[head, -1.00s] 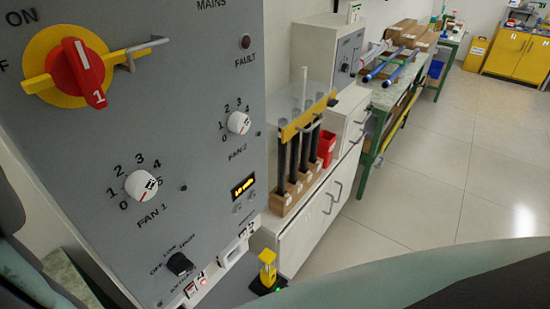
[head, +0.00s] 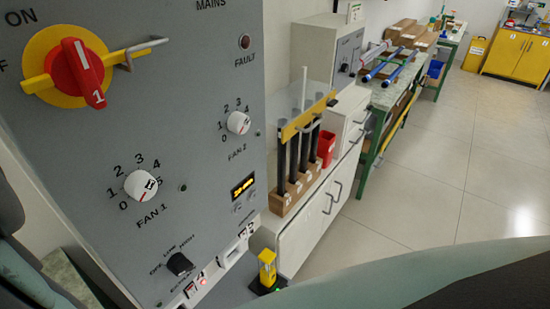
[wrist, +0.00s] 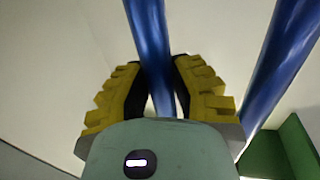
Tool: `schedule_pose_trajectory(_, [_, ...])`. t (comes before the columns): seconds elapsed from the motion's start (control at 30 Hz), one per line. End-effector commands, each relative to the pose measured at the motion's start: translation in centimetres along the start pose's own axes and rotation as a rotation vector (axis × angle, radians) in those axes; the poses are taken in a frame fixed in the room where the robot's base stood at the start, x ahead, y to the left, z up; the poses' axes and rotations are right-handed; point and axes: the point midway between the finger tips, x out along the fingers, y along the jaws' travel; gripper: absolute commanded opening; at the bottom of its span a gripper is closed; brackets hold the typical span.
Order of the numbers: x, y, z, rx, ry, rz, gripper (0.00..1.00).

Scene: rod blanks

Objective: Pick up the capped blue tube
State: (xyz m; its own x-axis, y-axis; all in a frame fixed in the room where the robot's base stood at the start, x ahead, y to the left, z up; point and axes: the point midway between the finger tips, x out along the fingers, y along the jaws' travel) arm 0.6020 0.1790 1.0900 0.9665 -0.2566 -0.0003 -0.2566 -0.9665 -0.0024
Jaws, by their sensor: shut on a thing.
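My gripper (wrist: 160,98) has stepped yellow fingers with dark pads, and they are closed on a glossy blue tube (wrist: 149,35). The tube runs up between the fingers and out of the top of the wrist view; no cap shows on this stretch. A second blue tube (wrist: 278,68) slants past on the right, apart from the fingers. In the head view, a blue tube (head: 380,68) and another blue tube (head: 399,70) lie at the bench at the back. Which one is capped is too small to tell. My gripper does not show in the head view.
A grey control panel (head: 205,60) with knobs fills the left. A rack with dark rods (head: 281,165) stands on a white cabinet (head: 310,240), beside a red container (head: 326,146). The green-framed bench (head: 365,165) stands behind. Open tiled floor (head: 440,180) lies right.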

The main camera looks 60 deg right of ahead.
Motion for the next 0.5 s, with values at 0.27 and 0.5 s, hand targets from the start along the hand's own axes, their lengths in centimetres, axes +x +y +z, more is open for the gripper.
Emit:
schedule_pose_trajectory(0.27, [-0.1, -0.1, -1.1, 0.002, 0.002, -0.002, 0.00])
schedule_pose_trajectory(0.5, [-0.1, -0.1, -3.5, 0.004, 0.000, -0.002, 0.00])
